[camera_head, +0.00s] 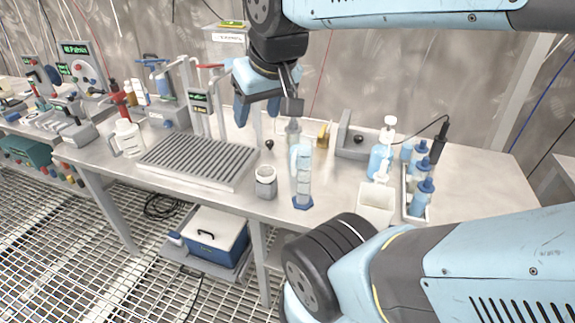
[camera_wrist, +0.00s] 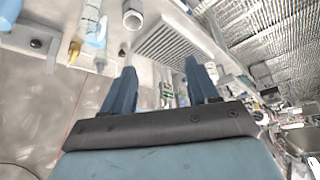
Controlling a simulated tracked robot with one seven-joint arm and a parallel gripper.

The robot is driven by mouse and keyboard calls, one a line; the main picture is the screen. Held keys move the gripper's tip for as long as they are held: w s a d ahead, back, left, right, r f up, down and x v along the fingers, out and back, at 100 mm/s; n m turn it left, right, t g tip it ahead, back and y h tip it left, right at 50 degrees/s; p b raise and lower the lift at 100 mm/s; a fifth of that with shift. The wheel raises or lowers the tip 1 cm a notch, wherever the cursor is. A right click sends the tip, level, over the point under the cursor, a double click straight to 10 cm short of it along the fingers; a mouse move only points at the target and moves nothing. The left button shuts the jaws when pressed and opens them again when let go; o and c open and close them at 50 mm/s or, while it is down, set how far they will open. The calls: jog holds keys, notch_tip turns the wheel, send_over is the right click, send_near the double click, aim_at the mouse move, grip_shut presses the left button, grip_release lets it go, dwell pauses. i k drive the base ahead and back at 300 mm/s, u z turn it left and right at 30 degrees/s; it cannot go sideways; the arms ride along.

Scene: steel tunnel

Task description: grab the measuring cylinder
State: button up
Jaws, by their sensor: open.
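The measuring cylinder (camera_head: 303,185) is a clear, pale blue tube on a dark blue base. It stands upright near the front edge of the steel bench, just right of a grey-white jar (camera_head: 265,182). In the wrist view the measuring cylinder (camera_wrist: 94,24) shows at the upper left, partly cut off by the top edge. My gripper (camera_head: 257,113) is open, in the air above the bench, up and to the left of the cylinder in the head view. The wrist view shows both blue fingers of my gripper (camera_wrist: 160,66) apart with nothing held between them.
A ribbed drain rack (camera_head: 197,160) lies left of the jar. A stand (camera_head: 197,103) rises behind it. A wash bottle (camera_head: 379,160), a white container (camera_head: 376,204) and a rack of blue-capped bottles (camera_head: 418,190) stand to the right. A metal wall (camera_head: 340,80) closes the back.

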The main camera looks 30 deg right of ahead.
aim_at(303, 200)
jog(key=u, duration=1.05)
jog(key=i, duration=0.1)
jog(key=z, duration=2.6)
jog(key=k, duration=1.45)
jog(key=u, duration=0.95)
